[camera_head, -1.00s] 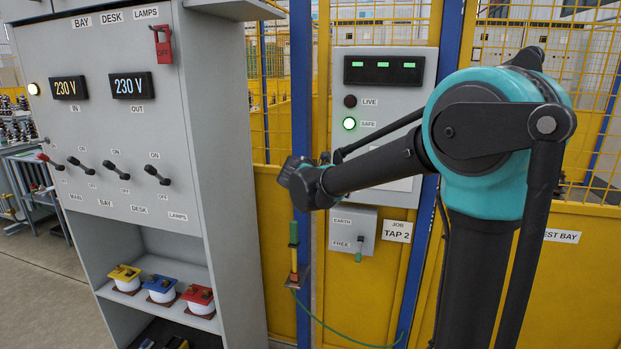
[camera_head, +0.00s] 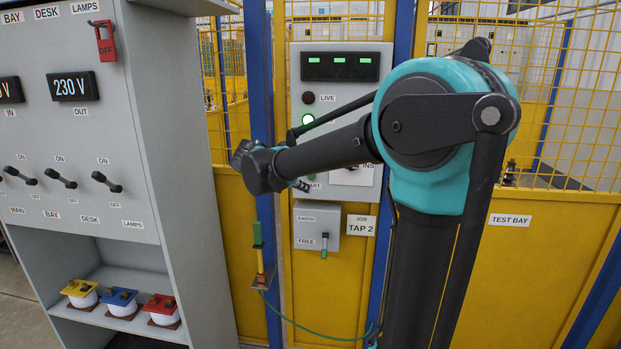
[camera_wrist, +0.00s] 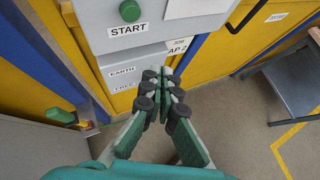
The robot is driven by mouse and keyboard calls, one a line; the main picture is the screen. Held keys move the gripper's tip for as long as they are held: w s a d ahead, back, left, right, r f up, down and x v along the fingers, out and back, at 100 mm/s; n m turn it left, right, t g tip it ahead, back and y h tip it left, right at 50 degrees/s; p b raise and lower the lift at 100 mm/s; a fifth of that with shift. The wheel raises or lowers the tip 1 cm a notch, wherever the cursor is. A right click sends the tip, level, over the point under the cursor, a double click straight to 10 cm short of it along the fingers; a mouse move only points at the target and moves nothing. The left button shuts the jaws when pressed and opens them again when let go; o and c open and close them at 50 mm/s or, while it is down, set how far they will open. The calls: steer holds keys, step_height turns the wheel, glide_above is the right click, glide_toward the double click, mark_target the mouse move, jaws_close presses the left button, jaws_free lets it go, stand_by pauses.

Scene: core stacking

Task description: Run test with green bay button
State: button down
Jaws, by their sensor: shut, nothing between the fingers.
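The green START button (camera_wrist: 129,10) is on the grey control box, at the top edge of the wrist view. My gripper (camera_wrist: 165,73) is shut and empty. In the wrist view its fingertips appear below and right of the button, over the earth switch box. I cannot tell the gap in depth. In the head view only the fingertips (camera_head: 301,185) show past my wrist. The SAFE lamp (camera_head: 308,120) is lit green and the LIVE lamp (camera_head: 308,97) is dark.
The earth switch box (camera_head: 305,237) sits just below the control box. A green and yellow earthing rod (camera_head: 258,245) hangs left of it with a trailing cable. The switch cabinet (camera_head: 185,180) stands at the left. A small table (camera_wrist: 291,88) shows right in the wrist view.

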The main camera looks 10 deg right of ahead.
steer(key=w+d, duration=0.2)
steer(key=w, duration=0.4)
steer(key=shift+w, duration=0.35)
steer(key=shift+d, duration=0.15)
stand_by(1.1)
steer(key=shift+w+d, duration=0.1)
steer(key=shift+w, duration=0.25)
steer(key=shift+w+d, duration=0.15)
steer(key=shift+w, duration=0.35)
stand_by(0.7)
steer(key=shift+s, duration=0.1)
steer(key=shift+s+a, duration=0.3)
steer(key=shift+s, duration=0.5)
steer(key=shift+s, duration=0.1)
steer(key=s, duration=0.1)
steer(key=s+a, duration=0.1)
steer(key=s, duration=0.2)
steer(key=shift+s+a, duration=0.25)
